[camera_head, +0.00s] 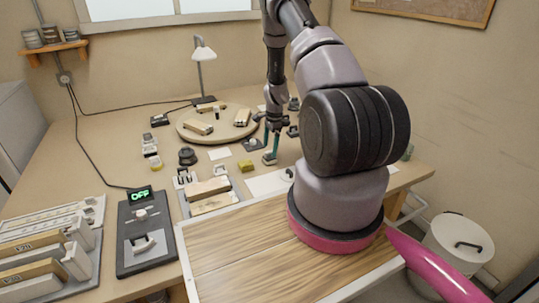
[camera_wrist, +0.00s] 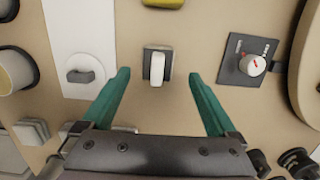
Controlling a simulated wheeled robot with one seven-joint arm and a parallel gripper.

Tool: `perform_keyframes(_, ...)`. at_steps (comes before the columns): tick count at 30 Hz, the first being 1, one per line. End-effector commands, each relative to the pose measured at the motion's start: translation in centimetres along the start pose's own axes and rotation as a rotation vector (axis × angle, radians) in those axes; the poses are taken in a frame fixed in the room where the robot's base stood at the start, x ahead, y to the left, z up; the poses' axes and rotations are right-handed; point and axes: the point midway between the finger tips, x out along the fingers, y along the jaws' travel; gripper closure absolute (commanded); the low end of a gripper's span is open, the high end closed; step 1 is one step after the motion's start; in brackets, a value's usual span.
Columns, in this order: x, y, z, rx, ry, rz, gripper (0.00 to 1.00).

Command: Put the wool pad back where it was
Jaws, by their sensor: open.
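My gripper (camera_head: 270,148) is over the right part of the bench, pointing down with its green fingers apart. In the wrist view my gripper (camera_wrist: 158,77) is open, with a small white piece on a dark grey base (camera_wrist: 157,62) between and just beyond the fingertips, touching neither finger. That piece also shows at the fingertips in the head view (camera_head: 269,159). It may be the wool pad, but its material cannot be told. A yellow block (camera_head: 246,166) lies nearby, and its edge shows in the wrist view (camera_wrist: 163,3).
A white sheet (camera_wrist: 80,30) with a grey knob lies to one side, and a dark dial box (camera_wrist: 240,62) to the other. A round wooden board (camera_head: 217,132) holds several blocks. A tray (camera_head: 183,203) and the OFF-display device (camera_head: 145,240) stand left.

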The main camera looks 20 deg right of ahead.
Motion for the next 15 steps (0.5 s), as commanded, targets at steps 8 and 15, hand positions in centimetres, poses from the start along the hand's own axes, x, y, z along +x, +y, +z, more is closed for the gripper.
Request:
perform_keyframes(8,-5.3,-0.3,0.0,-0.001,0.001,-0.001,0.06)
perform_keyframes(15,-6.7,-0.3,0.0,0.001,0.0,0.0,0.06)
